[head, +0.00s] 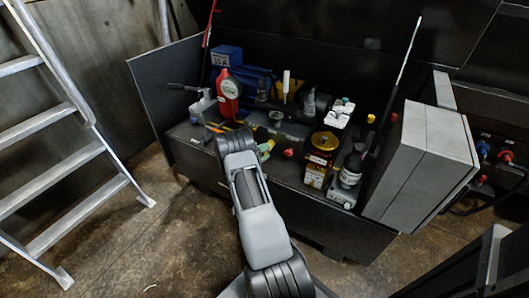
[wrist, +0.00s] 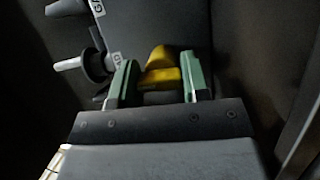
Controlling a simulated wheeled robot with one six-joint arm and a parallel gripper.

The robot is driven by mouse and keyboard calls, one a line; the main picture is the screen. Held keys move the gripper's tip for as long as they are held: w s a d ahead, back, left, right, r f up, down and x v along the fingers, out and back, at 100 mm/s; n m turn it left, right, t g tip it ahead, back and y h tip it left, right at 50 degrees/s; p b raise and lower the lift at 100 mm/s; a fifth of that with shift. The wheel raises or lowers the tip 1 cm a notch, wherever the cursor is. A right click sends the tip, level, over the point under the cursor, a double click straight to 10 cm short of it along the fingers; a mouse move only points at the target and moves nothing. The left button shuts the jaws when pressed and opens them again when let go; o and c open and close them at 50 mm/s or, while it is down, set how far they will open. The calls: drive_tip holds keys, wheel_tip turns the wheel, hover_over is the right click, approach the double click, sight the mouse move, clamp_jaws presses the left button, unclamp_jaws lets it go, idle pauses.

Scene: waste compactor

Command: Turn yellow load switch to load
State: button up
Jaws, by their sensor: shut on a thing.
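In the wrist view a yellow switch handle (wrist: 161,68) stands between the two green fingers of my gripper (wrist: 153,85). My gripper is shut on it, with the fingers at its left and right sides. The lower part of the switch is hidden behind the gripper body. White labels with dark letters (wrist: 113,38) lie to the left of the switch; I can read only parts of them. In the head view my arm reaches into the dark cabinet, and the gripper (head: 264,150) is partly hidden by the arm. The yellow switch is hard to make out there.
A black round knob with a metal stem (wrist: 95,65) is close left of the gripper. In the cabinet are a red canister (head: 228,88), an amber jar (head: 324,142) and several other items. A grey box (head: 420,150) is at right, a metal ladder (head: 75,120) at left.

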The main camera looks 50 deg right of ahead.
drive_tip(key=m+p, duration=0.1)
drive_tip(key=m, duration=0.1)
drive_tip(key=m+t+y+p, duration=0.1)
drive_tip(key=m, duration=0.1)
drive_tip(key=shift+r+y, duration=0.15)
drive_tip(key=shift+y, duration=0.15)
drive_tip(key=m+t+y+p, duration=0.1)
drive_tip(key=m, duration=0.2)
drive_tip(key=shift+m+t+p, duration=0.3)
drive_tip(key=m+t, duration=0.1)
drive_tip(key=m+y, duration=0.1)
drive_tip(key=m, duration=0.1)
drive_tip(key=shift+f+t, duration=0.2)
drive_tip(key=shift+t, duration=0.2)
drive_tip(key=shift+m+t+y+b, duration=0.5)
drive_tip(key=shift+m+t+b, duration=0.3)
drive_tip(key=shift+m+b, duration=0.3)
drive_tip(key=o, duration=0.9)
